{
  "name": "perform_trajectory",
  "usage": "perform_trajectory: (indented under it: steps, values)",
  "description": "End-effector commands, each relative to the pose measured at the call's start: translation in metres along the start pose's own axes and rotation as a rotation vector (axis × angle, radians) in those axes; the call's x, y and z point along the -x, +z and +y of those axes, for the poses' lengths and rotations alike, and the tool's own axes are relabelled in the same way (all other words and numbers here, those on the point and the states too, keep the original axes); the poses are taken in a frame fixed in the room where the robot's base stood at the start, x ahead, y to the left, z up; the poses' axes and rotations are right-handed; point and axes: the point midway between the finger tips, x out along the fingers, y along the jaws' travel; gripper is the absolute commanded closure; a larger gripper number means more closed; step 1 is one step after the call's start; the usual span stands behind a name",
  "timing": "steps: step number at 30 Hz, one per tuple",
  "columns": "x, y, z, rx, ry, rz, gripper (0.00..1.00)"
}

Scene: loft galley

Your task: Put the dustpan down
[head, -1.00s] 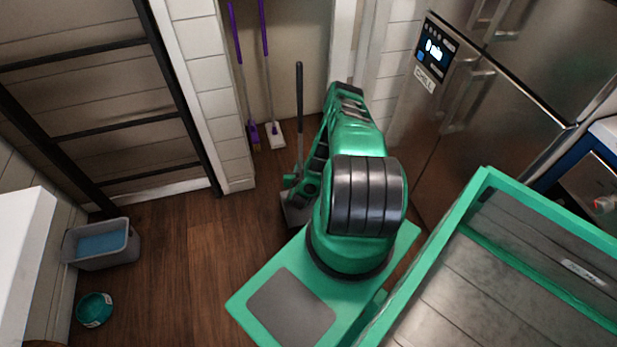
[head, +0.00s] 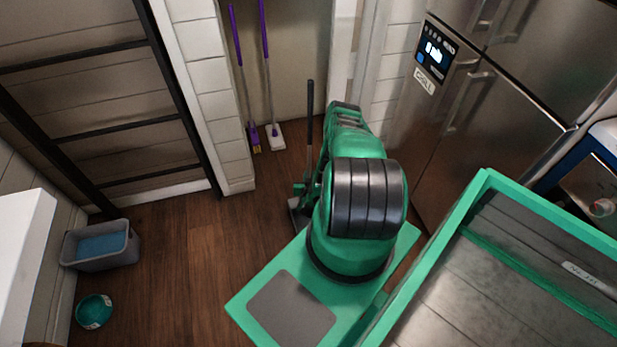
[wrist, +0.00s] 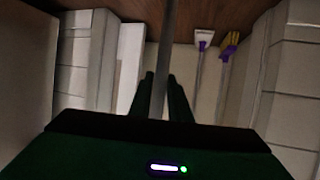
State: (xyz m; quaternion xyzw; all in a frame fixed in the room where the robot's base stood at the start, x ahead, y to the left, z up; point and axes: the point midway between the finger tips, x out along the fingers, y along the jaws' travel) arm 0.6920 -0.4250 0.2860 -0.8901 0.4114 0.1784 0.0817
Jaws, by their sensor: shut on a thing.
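The dustpan has a long, dark upright handle (head: 309,115) and a grey pan (head: 296,214) low down by the wooden floor. My arm hides most of the pan in the head view. My gripper (head: 303,187) is shut on the handle, left of my arm. In the wrist view, the two dark fingers of my gripper (wrist: 161,90) close around the grey shaft of the dustpan (wrist: 164,45), which runs up out of the picture. I cannot tell whether the pan touches the floor.
A purple-handled broom (head: 252,137) and a mop (head: 276,138) stand in the alcove behind. A grey bucket (head: 101,258) and a teal bowl (head: 94,311) sit at the left. A steel fridge (head: 450,130) stands at the right. The floor (head: 200,265) between is clear.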

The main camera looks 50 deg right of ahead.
Motion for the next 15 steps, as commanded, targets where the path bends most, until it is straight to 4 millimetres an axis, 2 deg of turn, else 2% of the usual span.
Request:
perform_trajectory:
  steps: [1,2,4,15]
  values:
    - [-0.0005,0.0,0.0,0.0,0.0,0.001,1.0]
    - [-0.0003,0.0009,-0.0001,0.0,0.0,0.0,0.81]
    - [-0.0003,0.0007,-0.0001,0.0,0.0,0.0,0.64]
    - [0.0025,-0.0001,-0.0004,0.0,0.0,-0.001,0.64]
